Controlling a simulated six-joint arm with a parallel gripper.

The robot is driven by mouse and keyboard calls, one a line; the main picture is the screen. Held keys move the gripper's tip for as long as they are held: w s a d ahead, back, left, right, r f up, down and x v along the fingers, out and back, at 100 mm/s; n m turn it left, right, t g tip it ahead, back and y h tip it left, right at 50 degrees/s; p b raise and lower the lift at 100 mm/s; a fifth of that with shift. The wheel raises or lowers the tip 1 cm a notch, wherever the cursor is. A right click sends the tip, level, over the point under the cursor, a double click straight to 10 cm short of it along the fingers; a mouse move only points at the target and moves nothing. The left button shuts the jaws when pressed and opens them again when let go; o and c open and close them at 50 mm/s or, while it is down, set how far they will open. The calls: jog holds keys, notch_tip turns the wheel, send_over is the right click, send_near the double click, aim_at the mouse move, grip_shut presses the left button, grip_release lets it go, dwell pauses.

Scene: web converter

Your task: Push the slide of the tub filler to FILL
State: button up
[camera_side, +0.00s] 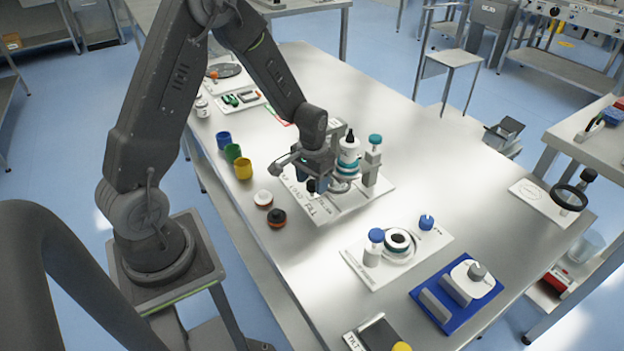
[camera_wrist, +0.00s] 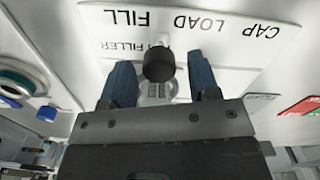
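The tub filler's white base plate (camera_side: 345,208) is in the middle of the table in the side view, printed CAP, LOAD and FILL. Its black slide knob (camera_wrist: 158,65) lies between my two blue fingertips in the wrist view, with a gap on each side. In that view the knob is below the lettering, between the FILL word (camera_wrist: 127,17) and the LOAD word (camera_wrist: 194,23); its exact stop is unclear. My gripper (camera_wrist: 162,82) is open and empty. In the side view my gripper (camera_side: 314,184) is low over the plate and partly hides the slide.
A white bottle (camera_side: 348,155) and a teal-topped post (camera_side: 372,165) stand close to the right of my gripper. Blue, green and yellow cups (camera_side: 243,169) and two round pieces (camera_side: 276,218) lie to the left. A white station with a ring (camera_side: 398,242) is at the front right.

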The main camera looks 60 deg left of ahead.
notch_tip(320, 180, up, 14)
dwell(0.7)
jog(key=shift+f, duration=0.1)
jog(key=s+d+f+n+t+y, duration=0.2)
jog(key=s+d+n+t+y, duration=0.15)
jog(key=n, duration=0.25)
jog(key=x, duration=1.2)
jog(key=shift+s+d+f, duration=0.15)
jog(key=shift+d+f, duration=0.1)
jog(key=shift+f, duration=0.25)
grip_shut()
